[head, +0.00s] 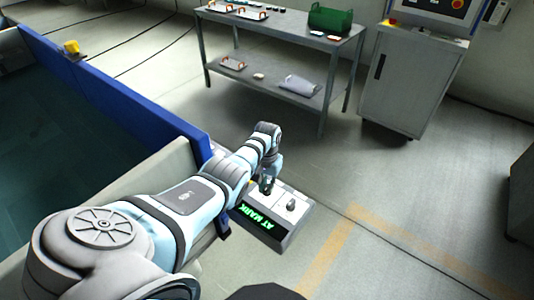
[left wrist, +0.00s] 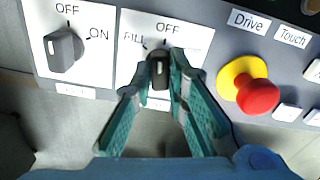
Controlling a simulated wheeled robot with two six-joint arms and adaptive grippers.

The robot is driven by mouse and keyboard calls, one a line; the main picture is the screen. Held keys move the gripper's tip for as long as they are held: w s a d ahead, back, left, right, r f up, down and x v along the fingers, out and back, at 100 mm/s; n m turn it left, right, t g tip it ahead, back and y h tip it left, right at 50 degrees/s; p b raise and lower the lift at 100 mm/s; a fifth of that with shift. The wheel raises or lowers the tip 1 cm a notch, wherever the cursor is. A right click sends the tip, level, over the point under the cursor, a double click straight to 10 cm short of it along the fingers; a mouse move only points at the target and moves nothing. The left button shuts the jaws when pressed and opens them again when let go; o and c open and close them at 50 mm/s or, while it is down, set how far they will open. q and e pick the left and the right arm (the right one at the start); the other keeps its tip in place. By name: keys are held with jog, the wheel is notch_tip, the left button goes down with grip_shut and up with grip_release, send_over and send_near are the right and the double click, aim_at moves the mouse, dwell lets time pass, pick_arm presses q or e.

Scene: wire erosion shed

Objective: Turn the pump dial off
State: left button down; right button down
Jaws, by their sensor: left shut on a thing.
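My left gripper (head: 266,187) is over a small control box beside the blue tank wall; its fingers (left wrist: 160,80) show in the left wrist view. They are shut on a dark dial (left wrist: 158,56) on a white plate marked FILL and OFF. The dial stands roughly upright toward OFF, but the fingers cover part of it. Left of it in that view, a second grey dial (left wrist: 62,50), marked OFF and ON, is free. The small labels under both dials are too blurred to read. My right gripper is not in view.
A red mushroom button (left wrist: 258,94) on a yellow base sits just right of the held dial, with Drive and Touch buttons beyond. The box's green display (head: 258,223) reads AT MARK. A steel table (head: 285,33) and a grey cabinet (head: 408,80) stand behind; open floor lies right.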

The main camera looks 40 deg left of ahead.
aim_at(267, 187)
pick_arm(q)
jog(key=shift+m, duration=1.1)
jog(key=c, duration=1.6)
grip_release()
notch_tip(267, 187, up, 12)
jog(key=shift+r, duration=0.1)
